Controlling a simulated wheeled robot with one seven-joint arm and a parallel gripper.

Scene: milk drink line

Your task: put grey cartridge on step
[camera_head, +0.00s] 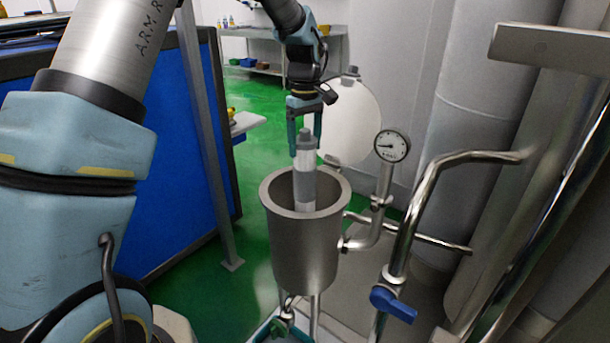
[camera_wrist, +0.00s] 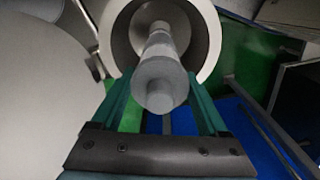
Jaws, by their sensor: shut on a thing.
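The grey cartridge (camera_head: 305,180) is upright, with a pale cap at its top and a pale lower part. Its lower end is inside the mouth of an open steel housing (camera_head: 305,255), and its upper part stands above the rim. My gripper (camera_head: 304,138) is shut on the cartridge near its top, above the housing. In the wrist view the cartridge (camera_wrist: 160,72) lies between the green fingers and points into the round opening. The cartridge's bottom end is hidden in head view. I cannot pick out the step with certainty.
A round lid (camera_head: 358,122) stands open behind the housing. A pressure gauge (camera_head: 392,146), bent steel pipes and a blue valve handle (camera_head: 393,305) are close on the right. A blue panel (camera_head: 185,150) stands left. Green floor (camera_head: 255,105) is clear behind.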

